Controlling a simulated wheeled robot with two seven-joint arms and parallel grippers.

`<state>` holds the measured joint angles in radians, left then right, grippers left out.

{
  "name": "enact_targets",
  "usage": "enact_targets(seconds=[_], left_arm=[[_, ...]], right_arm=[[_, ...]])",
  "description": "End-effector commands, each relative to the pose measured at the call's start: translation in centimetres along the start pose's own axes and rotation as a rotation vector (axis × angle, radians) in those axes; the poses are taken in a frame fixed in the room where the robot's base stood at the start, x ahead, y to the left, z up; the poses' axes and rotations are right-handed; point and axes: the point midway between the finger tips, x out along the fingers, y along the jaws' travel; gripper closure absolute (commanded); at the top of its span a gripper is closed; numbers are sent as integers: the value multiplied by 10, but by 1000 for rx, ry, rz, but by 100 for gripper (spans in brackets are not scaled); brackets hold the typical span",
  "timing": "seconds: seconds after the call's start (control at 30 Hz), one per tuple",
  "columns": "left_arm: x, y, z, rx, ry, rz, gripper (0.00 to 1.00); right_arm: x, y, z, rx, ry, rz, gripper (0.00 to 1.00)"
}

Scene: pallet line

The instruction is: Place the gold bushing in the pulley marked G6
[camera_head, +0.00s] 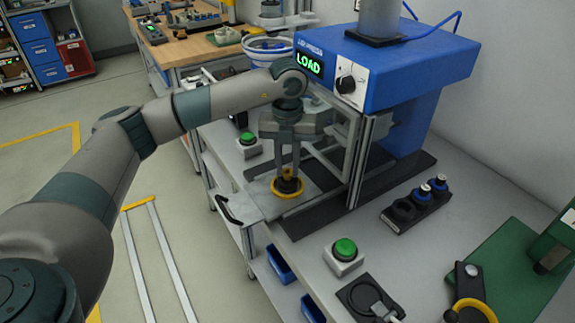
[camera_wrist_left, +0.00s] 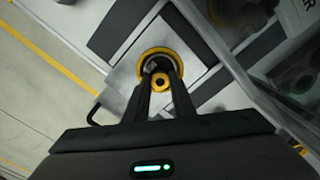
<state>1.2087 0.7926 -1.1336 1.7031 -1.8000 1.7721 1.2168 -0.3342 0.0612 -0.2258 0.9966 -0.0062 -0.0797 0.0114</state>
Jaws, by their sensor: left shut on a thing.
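My left gripper (camera_head: 287,168) is shut on the small gold bushing (camera_head: 287,173), holding it over a pulley with a yellow rim (camera_head: 293,193). The pulley lies on the plate in front of the blue press. In the left wrist view the bushing (camera_wrist_left: 159,82) sits between my left fingertips (camera_wrist_left: 160,80). The pulley's yellow rim (camera_wrist_left: 143,53) shows just beyond it, with its dark centre partly hidden by the fingers. I cannot tell whether the bushing touches the pulley. No G6 mark is readable. My right gripper is not in view.
The blue press (camera_head: 420,62) has a lit LOAD display (camera_head: 308,63). Green buttons stand left (camera_head: 248,138) and front (camera_head: 344,249) of the press. A black holder (camera_head: 415,205) with blue-collared parts is at the right. Another yellow-rimmed part (camera_head: 474,304) lies at the lower right.

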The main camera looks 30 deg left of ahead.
Motion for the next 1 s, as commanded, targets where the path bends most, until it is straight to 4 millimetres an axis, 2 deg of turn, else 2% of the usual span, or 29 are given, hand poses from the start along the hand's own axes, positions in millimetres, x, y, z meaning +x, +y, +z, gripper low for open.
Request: enact_targets(seconds=[0.1,0.17,0.67,0.7,0.77,1.0], left_arm=[[6,0,0,0,-1,-1,99],[6,0,0,0,-2,-1,99],[9,0,0,0,-2,-1,99],[9,0,0,0,-2,-1,70],[9,0,0,0,-1,-1,59],[9,0,0,0,-1,0,59]], right_arm=[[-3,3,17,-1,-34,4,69],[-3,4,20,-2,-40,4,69],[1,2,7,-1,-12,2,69],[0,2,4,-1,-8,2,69],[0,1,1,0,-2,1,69],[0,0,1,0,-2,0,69]])
